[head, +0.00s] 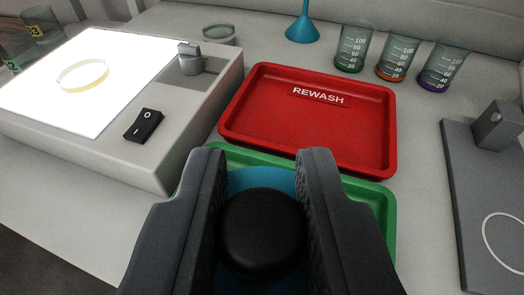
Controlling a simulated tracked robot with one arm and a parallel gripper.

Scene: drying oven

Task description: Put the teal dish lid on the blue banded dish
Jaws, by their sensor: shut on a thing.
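My gripper (268,158) is shut on the black knob (262,232) of the teal dish lid (258,180). The knob sits between the two finger pads, and part of the lid's teal disc shows around it. The lid is over the green tray (385,200); I cannot tell whether it touches the tray. The fingers hide much of the lid and tray. I cannot make out a blue banded dish. A clear dish with a yellowish rim (83,75) sits on the lit panel at left, and another clear dish (218,34) stands behind the light box, its band colour unclear.
The red REWASH tray (310,120) is empty, just beyond the green one. The light box (185,115) fills the left. Beakers (398,58) and a blue funnel (302,28) stand at the back. A grey stand (485,200) is at right.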

